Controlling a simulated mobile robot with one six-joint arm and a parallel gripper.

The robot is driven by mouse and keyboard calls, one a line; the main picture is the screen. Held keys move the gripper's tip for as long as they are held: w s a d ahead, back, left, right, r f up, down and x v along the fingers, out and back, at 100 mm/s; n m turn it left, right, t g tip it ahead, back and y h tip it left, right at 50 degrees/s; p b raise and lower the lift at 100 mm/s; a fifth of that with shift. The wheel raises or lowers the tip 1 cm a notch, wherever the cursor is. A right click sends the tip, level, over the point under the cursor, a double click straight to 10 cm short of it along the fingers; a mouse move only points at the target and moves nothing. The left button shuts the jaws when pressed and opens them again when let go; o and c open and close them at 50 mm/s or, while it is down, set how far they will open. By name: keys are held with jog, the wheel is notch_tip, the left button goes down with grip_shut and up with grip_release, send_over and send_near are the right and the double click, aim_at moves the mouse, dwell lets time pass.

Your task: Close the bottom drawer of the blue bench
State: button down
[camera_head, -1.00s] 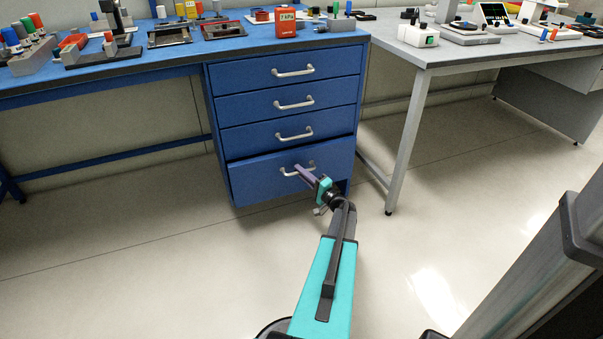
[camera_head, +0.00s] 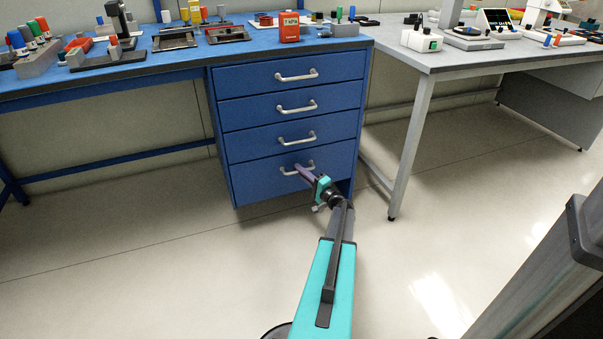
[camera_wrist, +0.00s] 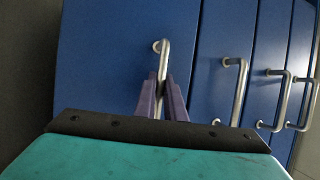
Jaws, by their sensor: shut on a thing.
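The blue bench (camera_head: 110,78) has a stack of blue drawers under its right end. The bottom drawer (camera_head: 262,182) looks flush, or nearly flush, with the drawers above in the head view. It is the large left panel in the wrist view (camera_wrist: 105,75). My gripper (camera_head: 299,169) is at the drawer's silver handle (camera_head: 312,166). In the wrist view my purple fingers (camera_wrist: 161,90) are on either side of the handle (camera_wrist: 163,55) and shut on it. The fingers hide part of the handle bar.
The upper drawers (camera_head: 290,107) are shut. A grey table (camera_head: 450,60) stands to the right, its near leg (camera_head: 408,160) close to the drawer stack. The floor in front is clear. Tools and a red box (camera_head: 289,27) sit on the bench top.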

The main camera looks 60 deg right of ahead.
jog(key=c, duration=1.8)
grip_release()
jog(key=shift+w+d, duration=0.1)
jog(key=shift+w, duration=0.05)
jog(key=p+v, duration=0.3)
jog(key=v, duration=1)
jog(key=shift+s+f, duration=0.2)
jog(key=shift+s, duration=0.15)
